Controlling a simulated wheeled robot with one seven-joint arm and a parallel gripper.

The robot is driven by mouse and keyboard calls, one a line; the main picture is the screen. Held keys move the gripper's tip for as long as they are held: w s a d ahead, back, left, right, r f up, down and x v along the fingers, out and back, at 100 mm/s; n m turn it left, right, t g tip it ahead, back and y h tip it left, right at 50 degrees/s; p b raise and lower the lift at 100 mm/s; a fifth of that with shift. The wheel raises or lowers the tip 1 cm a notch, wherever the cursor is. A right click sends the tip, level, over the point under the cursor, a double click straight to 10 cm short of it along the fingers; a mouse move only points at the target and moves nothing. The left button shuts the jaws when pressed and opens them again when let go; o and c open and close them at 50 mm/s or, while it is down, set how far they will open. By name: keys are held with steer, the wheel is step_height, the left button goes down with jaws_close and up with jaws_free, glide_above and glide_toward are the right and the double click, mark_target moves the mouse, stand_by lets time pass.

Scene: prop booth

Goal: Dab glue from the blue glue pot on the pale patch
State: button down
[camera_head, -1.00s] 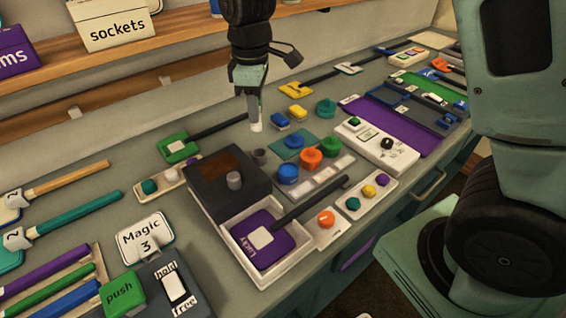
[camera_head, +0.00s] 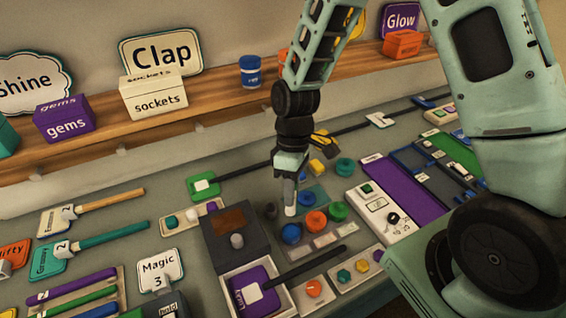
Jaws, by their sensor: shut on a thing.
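My gripper (camera_head: 289,180) points down and is shut on a slim dabber (camera_head: 290,209) with a white tip. In the picture the tip is just above the blue glue pot (camera_head: 291,233); I cannot tell whether it touches it or is behind it. An orange pot (camera_head: 314,221) and a green pot (camera_head: 337,211) stand in a row to the right of the blue one. Several pale patches lie in a strip in front of the pots, one of them nearest the blue pot (camera_head: 300,252). I cannot tell which patch is meant.
A small dark cup (camera_head: 270,211) stands left of the dabber. A dark box (camera_head: 213,240) with a grey knob and a white tray with a purple pad (camera_head: 252,290) lie at front left. A teal sheet (camera_head: 318,193) lies behind the pots. A shelf (camera_head: 215,88) runs along the back.

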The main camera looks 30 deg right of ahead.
steer(key=shift+s+d+r, duration=0.1)
steer(key=shift+s+r, duration=0.05)
steer(key=shift+s, duration=0.2)
step_height(320, 180, down, 6)
steer(key=b, duration=0.5)
steer(key=shift+f+b, duration=0.35)
steer(key=shift+f, duration=0.3)
stand_by(1.9)
steer(key=shift+r, duration=0.15)
step_height(320, 180, up, 7)
steer(key=p, duration=0.6)
steer(key=shift+s, duration=0.15)
stand_by(0.7)
